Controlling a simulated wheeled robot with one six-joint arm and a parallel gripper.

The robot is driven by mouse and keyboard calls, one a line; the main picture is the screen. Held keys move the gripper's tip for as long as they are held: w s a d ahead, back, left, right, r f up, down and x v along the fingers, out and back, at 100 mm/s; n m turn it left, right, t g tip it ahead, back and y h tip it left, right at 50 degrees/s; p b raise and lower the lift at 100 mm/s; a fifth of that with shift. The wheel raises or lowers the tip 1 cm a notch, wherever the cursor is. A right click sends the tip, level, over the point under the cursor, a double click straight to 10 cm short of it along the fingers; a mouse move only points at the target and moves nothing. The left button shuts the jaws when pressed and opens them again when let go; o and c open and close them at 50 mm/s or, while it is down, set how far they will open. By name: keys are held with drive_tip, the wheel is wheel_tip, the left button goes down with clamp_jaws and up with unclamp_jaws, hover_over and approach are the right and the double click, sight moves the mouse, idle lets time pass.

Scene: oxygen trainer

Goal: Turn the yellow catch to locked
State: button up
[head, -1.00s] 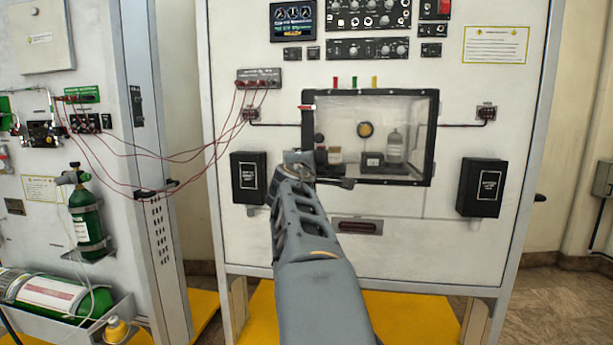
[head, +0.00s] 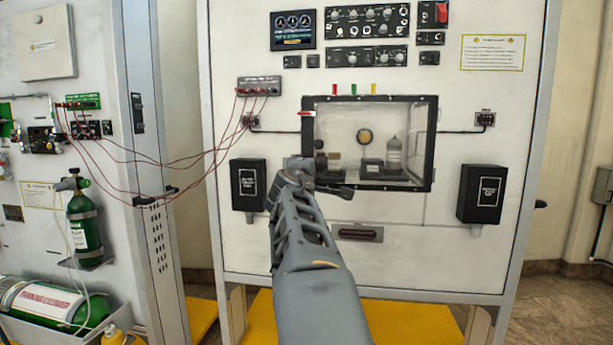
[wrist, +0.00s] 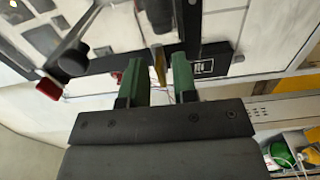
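In the head view a small yellow tab (head: 373,88) stands upright on the top edge of the clear-fronted box (head: 432,140), right of a green and a red tab. My gripper (head: 330,183) appears over the box's lower left corner; its fingers are hard to make out there. In the wrist view my gripper (wrist: 157,80) has two green fingers spread apart. A narrow yellow piece (wrist: 158,65) shows between them, with gaps on both sides. I cannot tell whether it is the same yellow tab, or how deep it lies between the fingers.
A red-ended lever (wrist: 48,88) and a black knob (wrist: 72,58) are left of the fingers in the wrist view. Black boxes flank the window, left (head: 248,185) and right (head: 482,193). Red wires (head: 190,165) hang at the left.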

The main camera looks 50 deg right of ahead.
drive_tip(key=shift+o, duration=0.5)
drive_tip(key=shift+a, duration=0.1)
drive_tip(key=b+v, duration=0.3)
drive_tip(key=v, duration=1)
drive_tip(key=shift+s+a+b, duration=0.2)
drive_tip(key=shift+a+b, duration=0.05)
drive_tip(key=shift+b, duration=0.05)
